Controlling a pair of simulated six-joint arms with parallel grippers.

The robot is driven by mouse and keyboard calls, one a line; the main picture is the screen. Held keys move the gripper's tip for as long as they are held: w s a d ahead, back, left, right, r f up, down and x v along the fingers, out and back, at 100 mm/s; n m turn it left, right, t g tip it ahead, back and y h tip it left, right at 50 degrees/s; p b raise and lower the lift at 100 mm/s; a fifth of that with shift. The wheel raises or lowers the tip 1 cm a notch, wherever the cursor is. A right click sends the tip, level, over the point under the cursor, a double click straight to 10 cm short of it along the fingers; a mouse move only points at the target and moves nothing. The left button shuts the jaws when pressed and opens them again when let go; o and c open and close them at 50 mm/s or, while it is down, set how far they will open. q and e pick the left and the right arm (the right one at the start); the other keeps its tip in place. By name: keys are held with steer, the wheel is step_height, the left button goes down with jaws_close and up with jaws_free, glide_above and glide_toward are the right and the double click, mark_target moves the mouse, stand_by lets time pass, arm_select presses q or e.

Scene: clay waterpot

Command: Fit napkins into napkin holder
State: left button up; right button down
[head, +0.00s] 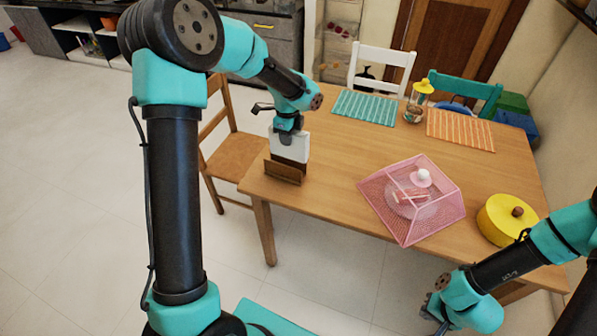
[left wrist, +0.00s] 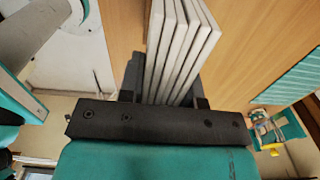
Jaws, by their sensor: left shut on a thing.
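A stack of white napkins (head: 290,145) is upright in my left gripper (head: 289,130) in the head view. The left wrist view shows its several thin layers (left wrist: 180,50) on edge between the dark fingers. The brown wooden napkin holder (head: 284,173) stands at the table's left corner. The stack's lower edge is close to the holder's dark inner panel; I cannot tell whether it is above, behind or touching it. The holder is not clear in the left wrist view. My right gripper (head: 435,309) is low off the table's front edge; its jaws are unclear.
A pink mesh food cover (head: 448,182) over a plate is on the wooden table (head: 350,150). A yellow lidded pot (head: 490,222) sits at the right. Teal (head: 365,107) and orange (head: 460,129) placemats lie at the back. Table between holder and cover is clear.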

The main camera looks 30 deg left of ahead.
mark_target(285, 154)
arm_select(q)
steer(key=shift+w+a+r, duration=0.15)
steer(key=shift+a, duration=0.4)
steer(key=shift+w+a+r, duration=0.1)
steer(key=shift+w+a, duration=0.05)
steer(key=shift+a, duration=0.35)
steer(key=shift+f, duration=3.1)
steer(key=shift+f, duration=1.9)
steer(key=shift+f, duration=0.15)
steer(key=o, duration=0.9)
steer(key=shift+o, duration=0.2)
